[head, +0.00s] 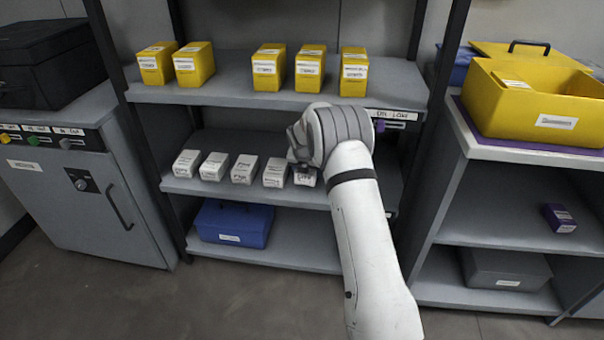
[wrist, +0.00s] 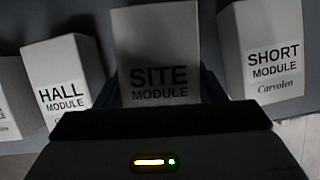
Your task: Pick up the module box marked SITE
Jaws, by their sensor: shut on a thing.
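The white module box marked SITE (wrist: 158,55) stands upright in the middle of the wrist view, its label facing me. My gripper (wrist: 160,95) is shut on it, with the dark fingers on either side of the box. In the head view my gripper (head: 301,163) is at the right end of the visible row of white boxes on the middle shelf. The box under it (head: 305,180) is partly covered by the gripper. I cannot tell whether it is clear of the shelf.
The HALL box (wrist: 66,80) is close on the left and the SHORT box (wrist: 272,60) close on the right. Yellow boxes (head: 265,70) stand on the shelf above. A blue case (head: 233,222) is on the shelf below. A yellow bin (head: 540,105) is at the right.

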